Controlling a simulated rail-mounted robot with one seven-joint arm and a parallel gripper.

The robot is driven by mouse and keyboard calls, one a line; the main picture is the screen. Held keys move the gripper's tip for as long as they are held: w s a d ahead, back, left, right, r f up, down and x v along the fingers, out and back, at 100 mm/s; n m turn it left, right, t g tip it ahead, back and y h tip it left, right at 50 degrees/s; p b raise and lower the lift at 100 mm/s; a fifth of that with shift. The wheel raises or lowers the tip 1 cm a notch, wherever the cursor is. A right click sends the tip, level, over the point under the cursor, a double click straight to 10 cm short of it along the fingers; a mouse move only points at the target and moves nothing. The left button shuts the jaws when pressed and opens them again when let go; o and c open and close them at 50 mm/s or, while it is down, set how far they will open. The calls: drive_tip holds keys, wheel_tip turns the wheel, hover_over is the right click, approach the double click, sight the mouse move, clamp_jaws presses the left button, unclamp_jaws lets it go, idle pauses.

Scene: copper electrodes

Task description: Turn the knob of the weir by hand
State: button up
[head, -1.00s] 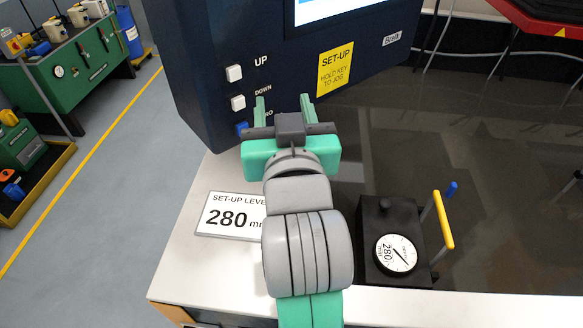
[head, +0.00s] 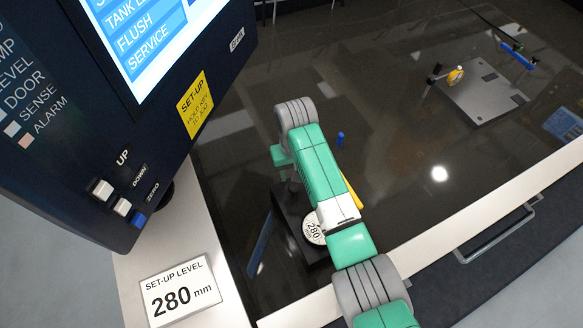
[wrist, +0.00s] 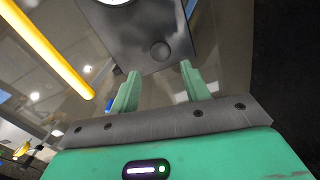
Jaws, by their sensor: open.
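The weir is a black block (head: 290,222) with a round white dial (head: 314,231) reading 280, partly covered by my arm in the head view. Its dark knob (head: 295,187) stands on top, close beside my arm. In the wrist view the block (wrist: 125,35) is grey-dark, with the round knob (wrist: 160,50) just beyond the fingertips and lined up with the gap between them. The dial (wrist: 115,2) shows at the top edge. My gripper (wrist: 160,68) is open and empty; nothing visible lies between its fingers. In the head view the fingers are hidden behind my arm.
A yellow bar (wrist: 50,45) runs close by on the left in the wrist view. The control cabinet (head: 120,150) stands left, with a sign (head: 180,292) reading 280 mm before it.

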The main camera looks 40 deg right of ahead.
sight(294, 187)
drive_tip(key=shift+f+b, duration=0.65)
drive_tip(key=shift+f, duration=3.1)
drive_tip(key=shift+c, duration=0.2)
drive_tip(key=c, duration=0.7)
drive_tip(key=shift+r, duration=0.1)
